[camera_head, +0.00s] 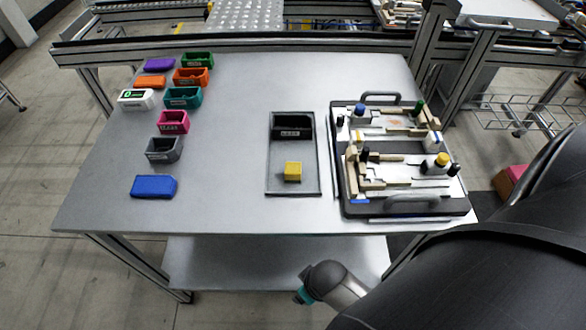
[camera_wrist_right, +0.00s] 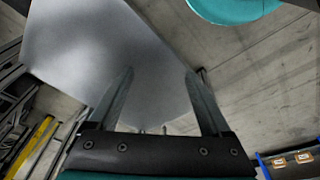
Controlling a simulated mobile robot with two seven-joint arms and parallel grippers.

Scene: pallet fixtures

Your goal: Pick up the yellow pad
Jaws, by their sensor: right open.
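The yellow pad (camera_head: 292,171) is a small block-like piece. It lies in the front half of a shallow dark grey tray (camera_head: 307,185) near the middle of the table. My right gripper (camera_wrist_right: 159,74) shows in the right wrist view with its two fingers spread and nothing between them. A plain grey surface (camera_wrist_right: 90,45) and the floor show beyond the fingers; the pad is not in that view. In the head view part of my right arm is in front of the table, well away from the pad. My left gripper is not in view.
A black bin (camera_head: 292,133) stands in the back of the tray. A pallet fixture (camera_head: 408,205) with handles, blocks and knobs is close on the right. Several coloured bins, a blue block (camera_head: 154,186) and a white display device (camera_head: 136,104) are on the left. The table (camera_head: 222,150) between is clear.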

